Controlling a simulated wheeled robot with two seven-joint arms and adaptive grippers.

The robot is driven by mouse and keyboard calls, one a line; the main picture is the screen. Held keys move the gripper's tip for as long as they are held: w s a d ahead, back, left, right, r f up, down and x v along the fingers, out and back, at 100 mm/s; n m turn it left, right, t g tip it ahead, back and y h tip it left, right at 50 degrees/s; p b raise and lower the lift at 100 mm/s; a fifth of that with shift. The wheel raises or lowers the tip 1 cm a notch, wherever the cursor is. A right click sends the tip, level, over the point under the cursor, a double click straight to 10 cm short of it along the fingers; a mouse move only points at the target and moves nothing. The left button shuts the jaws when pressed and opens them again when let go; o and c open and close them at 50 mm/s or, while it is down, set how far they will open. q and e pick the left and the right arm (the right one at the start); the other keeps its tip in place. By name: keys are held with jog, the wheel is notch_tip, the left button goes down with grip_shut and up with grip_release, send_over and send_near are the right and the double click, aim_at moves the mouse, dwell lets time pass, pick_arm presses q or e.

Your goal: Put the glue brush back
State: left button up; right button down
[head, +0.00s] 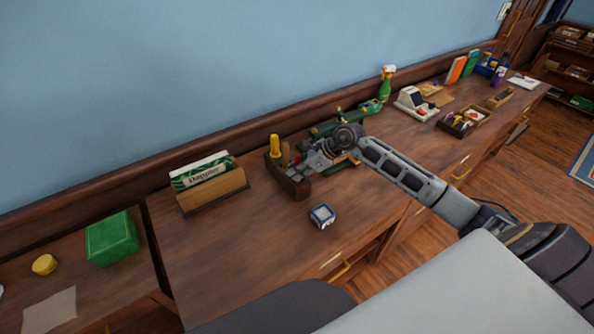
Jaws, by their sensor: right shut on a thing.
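My right gripper (300,171) comes in from the right and is shut at the wooden tool holder (294,189), with its fingers over the holder's open top. A slim brown handle (285,154) stands up right beside the fingers and looks like the glue brush; its lower part is hidden by the gripper and the holder wall. I cannot tell whether its end touches the holder's floor. A yellow-handled tool (275,146) stands upright at the back of the same holder. My left gripper is not in view.
A wooden rack with green-and-white boxes (202,171) stands left of the holder. A small blue-and-white item (322,215) lies in front. A green spray bottle (384,86) and a cream machine (416,103) stand farther right.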

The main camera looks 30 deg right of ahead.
jog(key=shift+f, duration=0.15)
jog(key=c, duration=1.4)
grip_release()
jog(key=shift+b+v, duration=0.55)
jog(key=shift+v, duration=5.55)
